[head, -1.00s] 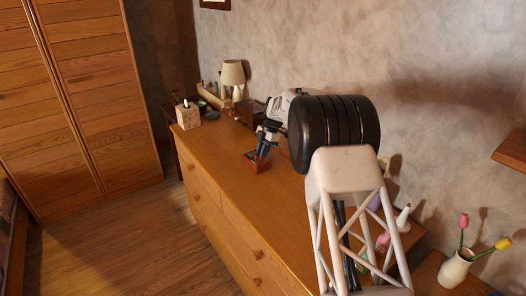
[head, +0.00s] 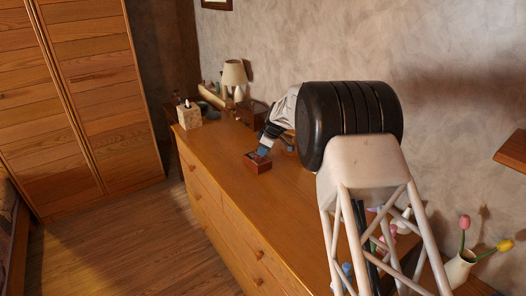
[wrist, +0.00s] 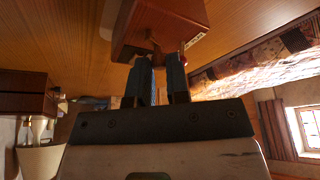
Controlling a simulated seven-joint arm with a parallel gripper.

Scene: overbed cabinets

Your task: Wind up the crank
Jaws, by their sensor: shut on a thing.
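A small red-brown box (head: 256,163) sits on the wooden dresser top. It also shows at the top of the wrist view (wrist: 150,22), right in front of my fingers. My gripper (head: 265,151) reaches down to the box at a slant from the upper right. In the wrist view my two blue-grey fingers (wrist: 161,62) are close together, shut on a small brown part at the side of the box, which looks like the crank (wrist: 153,46). The fingers hide most of the crank, so its exact angle cannot be told.
The dresser top (head: 222,150) is clear left of the box. A tissue box (head: 188,117), a lamp (head: 234,74) and a dark wooden box (head: 253,114) stand farther back. A vase with tulips (head: 458,269) and a wall shelf (head: 512,151) are at the right.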

